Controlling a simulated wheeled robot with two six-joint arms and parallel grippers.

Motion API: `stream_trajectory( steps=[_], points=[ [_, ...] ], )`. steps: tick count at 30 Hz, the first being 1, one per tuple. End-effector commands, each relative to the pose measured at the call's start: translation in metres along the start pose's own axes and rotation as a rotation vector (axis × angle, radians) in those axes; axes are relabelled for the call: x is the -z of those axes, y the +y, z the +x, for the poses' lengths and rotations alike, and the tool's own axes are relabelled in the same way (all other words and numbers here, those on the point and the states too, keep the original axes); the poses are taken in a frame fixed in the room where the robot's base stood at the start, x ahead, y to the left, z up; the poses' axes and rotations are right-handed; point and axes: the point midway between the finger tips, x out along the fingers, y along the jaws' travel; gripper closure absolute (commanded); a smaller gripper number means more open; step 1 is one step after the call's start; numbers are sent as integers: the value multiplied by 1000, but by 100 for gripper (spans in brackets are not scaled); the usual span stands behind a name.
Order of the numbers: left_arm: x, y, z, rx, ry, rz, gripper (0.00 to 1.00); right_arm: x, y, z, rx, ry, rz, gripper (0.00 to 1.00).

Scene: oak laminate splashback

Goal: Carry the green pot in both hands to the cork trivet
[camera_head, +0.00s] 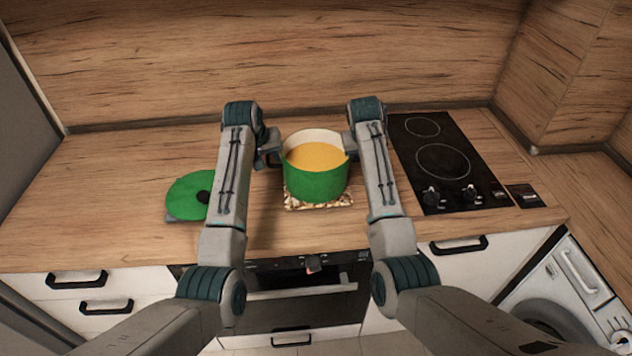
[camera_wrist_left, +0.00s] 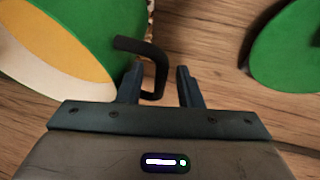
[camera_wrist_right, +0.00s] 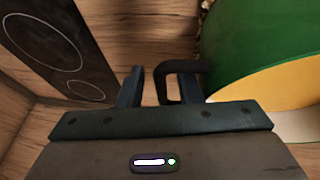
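The green pot (camera_head: 316,186), with yellow-orange contents and a pale inner wall, stands upright on the speckled brown cork trivet (camera_head: 290,204), which shows around its base. My left gripper (camera_head: 272,150) is at the pot's left side. In the left wrist view its fingers (camera_wrist_left: 160,88) are apart, with the black handle (camera_wrist_left: 160,62) passing between them. My right gripper (camera_head: 350,143) is at the pot's right side, partly hidden by its arm. In the right wrist view its fingers (camera_wrist_right: 160,88) are apart, with the other black handle (camera_wrist_right: 160,80) between them.
A green lid (camera_head: 186,194) with a black knob lies left of the pot, partly behind my left arm. A black hob (camera_head: 443,160) is on the right. The wooden counter (camera_head: 110,180) is clear at far left. A wooden splashback (camera_head: 270,60) stands behind.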

Motion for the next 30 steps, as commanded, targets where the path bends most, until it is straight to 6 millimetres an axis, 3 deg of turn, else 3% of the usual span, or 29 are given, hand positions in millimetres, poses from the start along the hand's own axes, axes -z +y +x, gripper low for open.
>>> stream_trajectory(
  steps=[6, 13, 20, 23, 30],
  points=[
    [0, 1, -49, -2, 5, 0, 68, 0, 0, 0, 0, 0, 0, 68],
    [-1, 0, -89, -1, 4, 0, 68, 0, 0, 0, 0, 0, 0, 68],
    [-1, 0, -103, -1, 3, 1, 68, 0, 0, -5, 0, 1, 0, 68],
    [-2, 0, -103, 0, 2, 1, 68, 1, -1, -18, 0, 3, 0, 68],
    [-2, 0, -103, 0, 2, 0, 68, 1, -1, -69, 1, 4, 1, 68]
  ],
)
